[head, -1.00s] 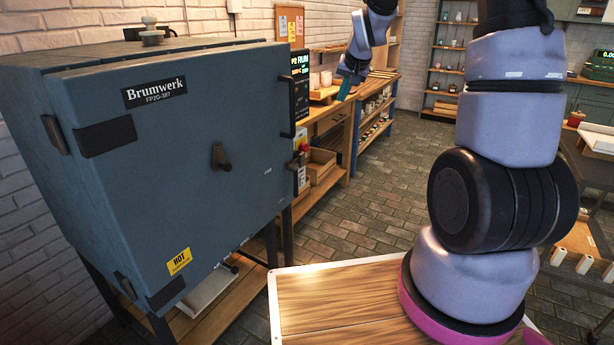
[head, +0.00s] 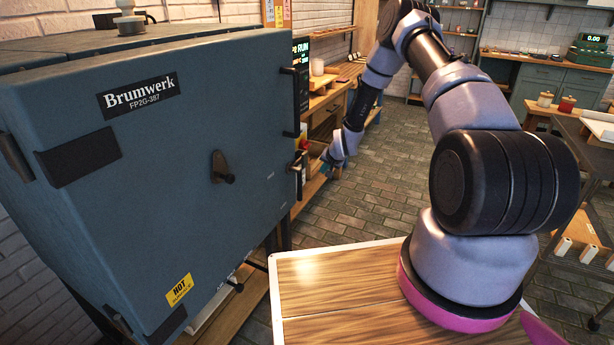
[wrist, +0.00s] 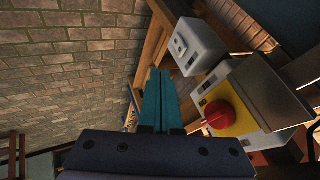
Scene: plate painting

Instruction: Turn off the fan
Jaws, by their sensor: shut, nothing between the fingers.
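No fan itself can be made out in these frames. In the wrist view, a small light-grey switch box (wrist: 194,47) with dark marks on its face is fixed to a wooden upright. Below it is a yellow and grey box (wrist: 258,92) with a round red knob (wrist: 220,114). In the head view, a box with yellow and red parts shows small at the furnace's right edge. My gripper (head: 327,160) is beside it in the head view. In the wrist view, its teal fingers (wrist: 158,75) are together, empty, left of both boxes and apparently apart from them.
The large blue-grey Brumwerk furnace (head: 110,165) stands at left, with a handle (head: 222,170) projecting from its door. A control panel (head: 301,82) reading RUN is at its right side. A wooden bench (head: 330,101) stands beyond. The brick floor (head: 385,170) is open in the middle.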

